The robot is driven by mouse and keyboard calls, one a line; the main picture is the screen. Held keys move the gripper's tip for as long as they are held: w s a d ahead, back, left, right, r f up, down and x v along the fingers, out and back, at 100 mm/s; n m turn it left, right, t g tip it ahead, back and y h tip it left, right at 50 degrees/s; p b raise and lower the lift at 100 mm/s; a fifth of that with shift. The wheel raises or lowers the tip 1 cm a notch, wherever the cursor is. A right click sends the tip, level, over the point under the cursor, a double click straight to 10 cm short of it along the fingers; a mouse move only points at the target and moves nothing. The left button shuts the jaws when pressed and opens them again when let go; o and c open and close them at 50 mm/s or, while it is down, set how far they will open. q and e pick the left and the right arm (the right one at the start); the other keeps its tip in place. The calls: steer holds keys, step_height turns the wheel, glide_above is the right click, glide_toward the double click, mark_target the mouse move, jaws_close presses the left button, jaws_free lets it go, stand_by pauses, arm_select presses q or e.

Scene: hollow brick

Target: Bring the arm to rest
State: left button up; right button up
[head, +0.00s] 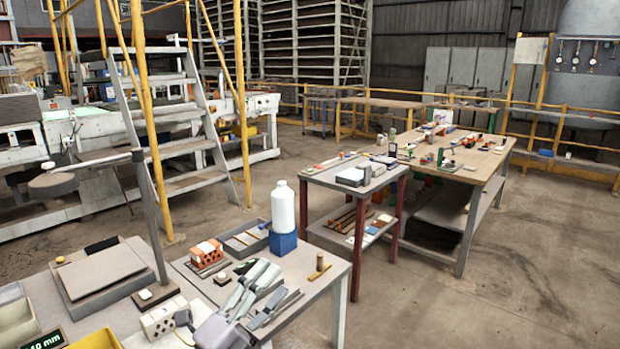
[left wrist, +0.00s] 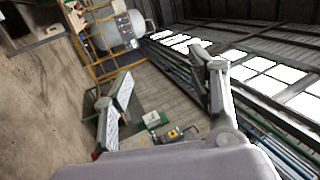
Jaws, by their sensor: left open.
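My left gripper (head: 273,282) is over the near table (head: 325,262), in the lower middle of the head view, its jaws apart with nothing seen between them. In the left wrist view its two fingers (left wrist: 160,68) stand wide apart, with floor and distant fittings behind. An orange brick with holes (head: 207,254) sits behind and left of the gripper, with a small pale item on top. A pale block with holes (head: 160,321) lies left of my forearm, which seems to hide part of the things there. My right gripper is not in view.
A white bottle (head: 283,206) stands on a blue block (head: 283,242) behind the gripper. A grey tray (head: 242,240) is beside it. A thin upright post (head: 150,215) rises at the left. A small wooden piece (head: 319,265) is at the right. Open floor (head: 450,300) lies at right.

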arm_select(q)
steer(key=s+a+f+n+g+y, duration=0.2)
steer(key=s+a+f+n+y, duration=0.1)
steer(key=a+f+n+y, duration=0.55)
steer(key=s+a+f+n+g+y, duration=0.2)
steer(key=s+a+f+n+y, duration=0.3)
steer(key=f+n, duration=0.6)
steer(key=s+f+n+g, duration=0.2)
steer(key=s+f+g, duration=0.35)
steer(key=s, duration=0.45)
steer(key=s+f+n+g, duration=0.2)
steer(key=s+f+g, duration=0.4)
steer(key=s, duration=0.5)
step_height(320, 180, down, 29)
steer(key=s, duration=0.2)
steer(key=s+a+f, duration=0.3)
steer(key=s+f, duration=1)
steer(key=s, duration=0.3)
steer(key=shift+f+g, duration=0.4)
steer(key=shift+g, duration=0.05)
